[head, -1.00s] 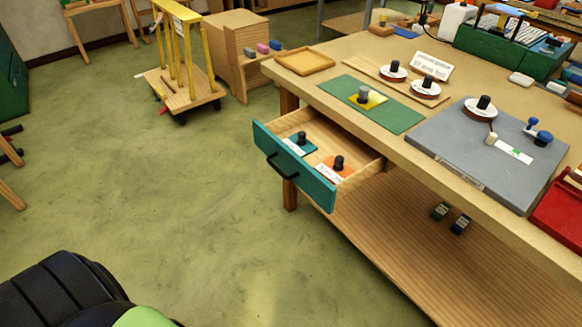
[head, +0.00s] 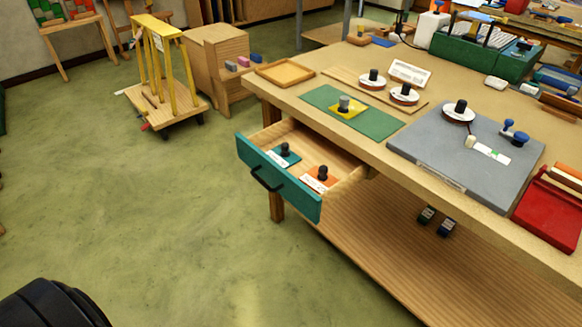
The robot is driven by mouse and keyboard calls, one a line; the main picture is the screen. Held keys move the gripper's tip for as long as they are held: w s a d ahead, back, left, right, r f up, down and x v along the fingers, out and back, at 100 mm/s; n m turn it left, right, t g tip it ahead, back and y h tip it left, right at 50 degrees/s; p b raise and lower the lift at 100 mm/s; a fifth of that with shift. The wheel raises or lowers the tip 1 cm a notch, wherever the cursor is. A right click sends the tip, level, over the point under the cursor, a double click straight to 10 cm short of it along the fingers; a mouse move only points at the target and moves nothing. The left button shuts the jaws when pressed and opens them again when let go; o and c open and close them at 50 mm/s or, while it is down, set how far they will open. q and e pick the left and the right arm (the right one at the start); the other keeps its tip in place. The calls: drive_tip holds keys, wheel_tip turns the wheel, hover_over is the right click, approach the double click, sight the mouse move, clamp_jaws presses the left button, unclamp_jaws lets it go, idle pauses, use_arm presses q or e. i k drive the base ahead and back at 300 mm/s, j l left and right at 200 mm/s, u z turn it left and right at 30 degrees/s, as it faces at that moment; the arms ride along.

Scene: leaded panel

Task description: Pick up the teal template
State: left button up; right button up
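The teal template (head: 283,156) lies inside the open drawer (head: 277,181) of the workbench, toward its left side. It has a black knob on top and a white label at its front edge. An orange template (head: 319,178) with a black knob and a label lies beside it in the same drawer. The drawer has a teal front with a black handle. A dark rounded part of my own body shows at the bottom left corner. Neither gripper is in view.
The workbench (head: 468,207) holds a green mat (head: 378,124) with a yellow template (head: 350,111), a grey slab (head: 425,153), a wooden tray (head: 284,73) and a red tray (head: 547,213). A lower shelf runs beneath. A yellow-posted cart (head: 165,107) stands behind left. The floor left of the drawer is clear.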

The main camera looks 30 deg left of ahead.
sight(282, 154)
drive_tip(key=z, duration=1.3)
drive_tip(key=u, duration=0.4)
drive_tip(key=j+u, duration=0.1)
drive_tip(key=u, duration=0.75)
drive_tip(key=j+u, duration=0.15)
drive_tip(key=u, duration=0.65)
drive_tip(key=i+j+z, duration=0.1)
drive_tip(key=j, duration=0.2)
drive_tip(key=i+j, duration=0.1)
drive_tip(key=j, duration=0.25)
drive_tip(key=i+z, duration=0.05)
